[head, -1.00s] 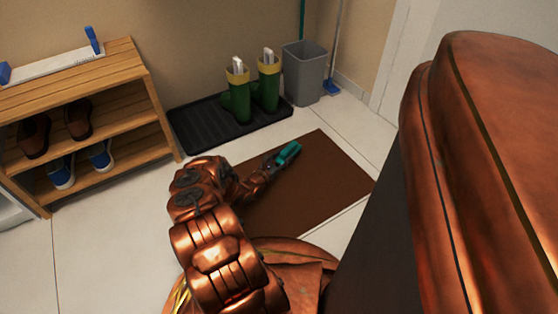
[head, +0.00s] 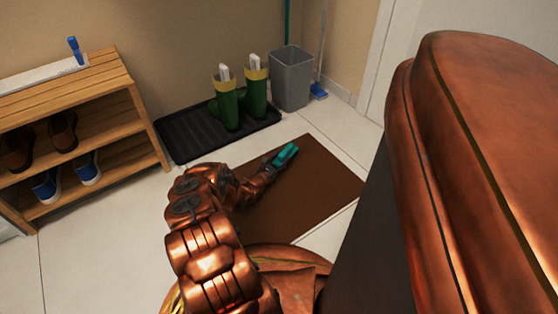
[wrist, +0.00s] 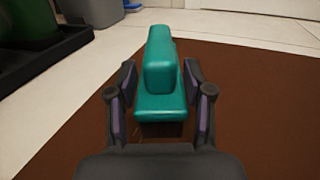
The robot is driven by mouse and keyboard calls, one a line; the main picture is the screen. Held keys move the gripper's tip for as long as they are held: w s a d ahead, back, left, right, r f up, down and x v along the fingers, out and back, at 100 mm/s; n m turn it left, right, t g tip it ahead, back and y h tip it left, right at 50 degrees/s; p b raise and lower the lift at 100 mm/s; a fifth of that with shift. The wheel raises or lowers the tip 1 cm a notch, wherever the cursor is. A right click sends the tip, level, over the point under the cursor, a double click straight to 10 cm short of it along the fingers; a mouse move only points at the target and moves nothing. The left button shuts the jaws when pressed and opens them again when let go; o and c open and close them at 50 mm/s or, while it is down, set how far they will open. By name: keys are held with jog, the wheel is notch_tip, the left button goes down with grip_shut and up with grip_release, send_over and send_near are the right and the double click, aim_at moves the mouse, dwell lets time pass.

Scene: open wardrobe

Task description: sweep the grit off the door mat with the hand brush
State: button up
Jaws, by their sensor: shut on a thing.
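The brown door mat (head: 310,190) lies on the pale tiled floor in front of me, and its surface also fills much of the wrist view (wrist: 255,95). My gripper (head: 270,163) is over the mat's far left part. In the wrist view my gripper (wrist: 160,100) has a finger on each side of the teal hand brush (wrist: 160,65) and is shut on it. The brush also shows in the head view (head: 285,155). I can make out no grit on the mat.
A black boot tray (head: 180,140) with green boots (head: 228,105) lies beyond the mat. A grey bin (head: 291,80) and a blue-headed broom (head: 318,90) stand behind it. A wooden shoe rack (head: 150,125) is at left. Floor between rack and mat is clear.

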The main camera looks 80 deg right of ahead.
jog(key=shift+w+a, duration=0.9)
jog(key=shift+w, duration=0.15)
jog(key=shift+w+a+f+p, duration=0.15)
jog(key=shift+w+a+p, duration=0.4)
jog(key=shift+w+a, duration=1.05)
jog(key=shift+w+a+r+p, duration=0.15)
jog(key=shift+w+a+p, duration=0.15)
jog(key=shift+w+a, duration=0.95)
jog(key=shift+w+a+r+p, duration=0.1)
jog(key=shift+w+a+p, duration=0.2)
jog(key=shift+w+a, duration=0.9)
jog(key=shift+w+a+f, duration=0.1)
jog(key=shift+w+a, duration=1.05)
jog(key=shift+w, duration=0.3)
jog(key=shift+w+a+f, duration=0.1)
jog(key=shift+w+a, duration=1)
jog(key=shift+w, duration=0.3)
jog(key=shift+w+a+r, duration=0.15)
jog(key=shift+w+a, duration=2.1)
jog(key=shift+w, duration=0.35)
